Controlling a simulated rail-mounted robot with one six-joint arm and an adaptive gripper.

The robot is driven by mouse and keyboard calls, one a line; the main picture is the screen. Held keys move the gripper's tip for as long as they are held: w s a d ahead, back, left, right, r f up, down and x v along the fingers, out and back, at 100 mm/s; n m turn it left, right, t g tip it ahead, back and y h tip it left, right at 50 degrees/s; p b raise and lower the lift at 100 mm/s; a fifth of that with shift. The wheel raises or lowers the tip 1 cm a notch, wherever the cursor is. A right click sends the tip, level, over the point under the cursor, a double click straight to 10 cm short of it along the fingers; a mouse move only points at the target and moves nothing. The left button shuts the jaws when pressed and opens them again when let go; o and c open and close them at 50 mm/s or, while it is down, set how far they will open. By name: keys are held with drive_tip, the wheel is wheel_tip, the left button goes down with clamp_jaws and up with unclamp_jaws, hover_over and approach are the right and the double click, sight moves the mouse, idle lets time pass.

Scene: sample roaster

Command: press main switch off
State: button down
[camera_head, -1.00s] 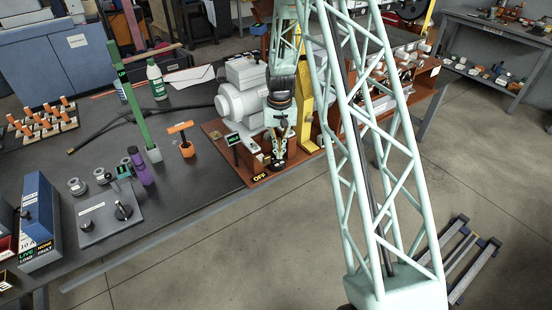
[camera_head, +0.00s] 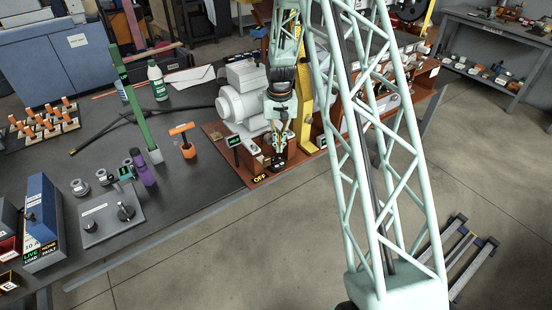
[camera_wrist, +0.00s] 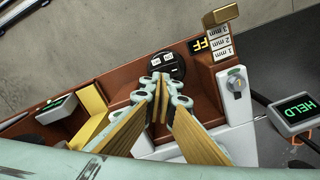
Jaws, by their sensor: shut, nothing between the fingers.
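The main switch is a round black piece with two small pale marks, on the red-brown base in the wrist view (camera_wrist: 168,66). It also shows as a dark spot below my gripper in the head view (camera_head: 272,162). A black OFF label (camera_wrist: 199,45) with yellow letters lies beside it; it shows at the base's front edge in the head view (camera_head: 260,179). My gripper (camera_wrist: 160,82) is shut and empty. Its tips are close to the switch and overlap its lower edge in the wrist view. I cannot tell whether they touch it, nor the switch's position.
A brass block (camera_wrist: 220,16) tops the mm labels (camera_wrist: 222,40). A grey-white machine (camera_head: 240,105) stands behind. An orange-handled tool (camera_head: 186,140) stands left of the base.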

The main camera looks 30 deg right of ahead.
drive_tip(key=shift+r+p, duration=0.55)
drive_tip(key=shift+r, duration=0.75)
wheel_tip(320, 180, up, 19)
drive_tip(key=n+t, duration=0.1)
hover_over(279, 159)
drive_tip(key=s+a, duration=0.6)
drive_tip(key=a, duration=0.1)
drive_tip(key=s+a+r+n, duration=0.1)
drive_tip(key=s+a+r, duration=0.2)
drive_tip(key=s+r, duration=0.3)
drive_tip(key=s+a+r, duration=0.3)
drive_tip(key=s+r, duration=0.1)
drive_tip(key=r, duration=0.3)
drive_tip(key=s+a+r+n+t, duration=0.1)
drive_tip(key=s+a+r, duration=0.2)
drive_tip(key=s, duration=0.8)
drive_tip(key=s+a+r+t, duration=0.1)
drive_tip(key=s+a+r, duration=0.2)
drive_tip(key=s, duration=0.8)
drive_tip(key=s+a+r+n+t, duration=0.1)
drive_tip(key=s+r, duration=0.3)
drive_tip(key=s, duration=0.6)
drive_tip(key=shift+s+a+r+n, duration=0.2)
drive_tip(key=shift+s+a+n, duration=0.15)
drive_tip(key=shift+a, duration=0.55)
